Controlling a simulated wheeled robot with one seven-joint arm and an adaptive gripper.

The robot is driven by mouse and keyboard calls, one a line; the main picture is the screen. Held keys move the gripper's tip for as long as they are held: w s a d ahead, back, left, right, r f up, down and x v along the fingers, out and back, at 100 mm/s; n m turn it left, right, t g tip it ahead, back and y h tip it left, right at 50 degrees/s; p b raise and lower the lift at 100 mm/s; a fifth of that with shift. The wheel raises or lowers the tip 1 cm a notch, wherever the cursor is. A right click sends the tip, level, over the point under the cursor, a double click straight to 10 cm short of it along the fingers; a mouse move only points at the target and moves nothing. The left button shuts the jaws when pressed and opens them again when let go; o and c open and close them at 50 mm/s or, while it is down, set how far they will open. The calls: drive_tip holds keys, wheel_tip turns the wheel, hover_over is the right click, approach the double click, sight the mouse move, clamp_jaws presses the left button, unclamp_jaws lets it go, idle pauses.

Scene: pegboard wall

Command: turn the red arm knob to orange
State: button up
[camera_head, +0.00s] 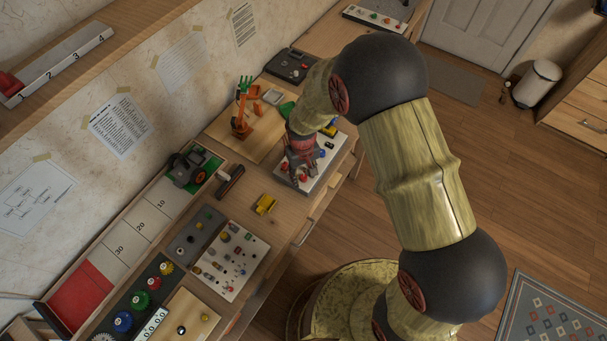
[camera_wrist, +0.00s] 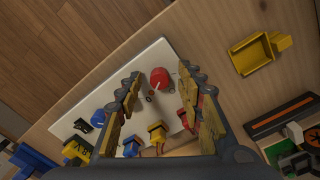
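The red knob (camera_wrist: 160,77), with a pale pointer line, sits on a white panel (camera_wrist: 148,60) in the wrist view. A few small coloured dots lie on the panel beside the knob; I cannot tell clearly which one the pointer faces. My gripper (camera_wrist: 159,82) is open, its yellow-padded fingers left and right of the knob, with visible gaps on both sides. In the head view my gripper (camera_head: 298,178) hangs over the near-left end of the white panel (camera_head: 323,176) and hides part of it.
A blue knob (camera_wrist: 97,116) and yellow pieces (camera_wrist: 158,132) share the panel. A yellow tray-like piece (camera_head: 265,204) lies on the bench nearby. Bare bench lies between the panel and the yellow piece.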

sight(303, 177)
wheel_tip(303, 177, up, 12)
idle(0.6)
drive_tip(key=shift+a, duration=0.1)
idle(0.4)
drive_tip(key=s+d+r+m+t, duration=0.1)
drive_tip(key=s+d+r+t, duration=0.1)
drive_tip(key=s+d+r, duration=0.5)
drive_tip(key=s+d+r+m+t, duration=0.2)
drive_tip(key=s+d+r, duration=0.5)
drive_tip(key=s+r, duration=0.6)
wheel_tip(303, 177, up, 6)
drive_tip(key=shift+d+m+t+b, duration=0.3)
drive_tip(key=shift+t+b, duration=0.1)
drive_tip(key=shift+t, duration=0.4)
